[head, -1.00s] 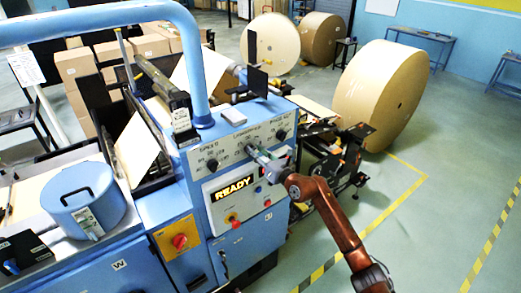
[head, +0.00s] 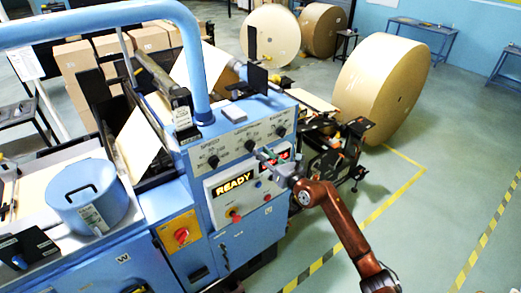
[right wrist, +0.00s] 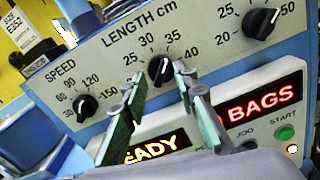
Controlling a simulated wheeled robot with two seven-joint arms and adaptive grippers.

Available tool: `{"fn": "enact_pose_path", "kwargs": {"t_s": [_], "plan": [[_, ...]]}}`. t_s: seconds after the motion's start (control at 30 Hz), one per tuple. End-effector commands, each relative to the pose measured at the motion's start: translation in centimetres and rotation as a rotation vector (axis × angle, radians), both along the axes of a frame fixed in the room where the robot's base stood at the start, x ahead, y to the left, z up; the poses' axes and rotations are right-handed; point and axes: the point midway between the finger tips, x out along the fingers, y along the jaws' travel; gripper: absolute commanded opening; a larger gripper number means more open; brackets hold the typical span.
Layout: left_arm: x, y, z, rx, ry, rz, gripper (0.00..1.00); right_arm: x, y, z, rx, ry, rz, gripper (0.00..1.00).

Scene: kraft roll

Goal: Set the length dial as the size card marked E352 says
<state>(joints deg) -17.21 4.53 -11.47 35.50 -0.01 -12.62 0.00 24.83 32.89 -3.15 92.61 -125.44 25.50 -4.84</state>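The length dial (head: 249,146) is the middle black knob on the blue machine's grey panel. My left gripper is out of view.
The speed dial (right wrist: 85,107) is left of the length dial and another dial (right wrist: 259,23) is right. Below are a READY display (head: 234,184), a red BAGS display (right wrist: 262,106) and a green start button (right wrist: 285,133). Large paper rolls (head: 380,90) stand behind.

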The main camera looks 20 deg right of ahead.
Motion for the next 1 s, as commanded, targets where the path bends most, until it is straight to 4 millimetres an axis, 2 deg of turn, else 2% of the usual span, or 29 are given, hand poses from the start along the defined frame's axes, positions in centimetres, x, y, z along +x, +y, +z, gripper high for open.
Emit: {"fn": "enact_pose_path", "kwargs": {"t_s": [0.6,1.0], "plan": [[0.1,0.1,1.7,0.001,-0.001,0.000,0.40,-3.7,-1.4,0.1,-0.002,0.000,-0.001,0.27],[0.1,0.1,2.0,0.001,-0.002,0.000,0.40,-3.8,-1.4,0.1,0.001,0.001,-0.001,0.27]]}}
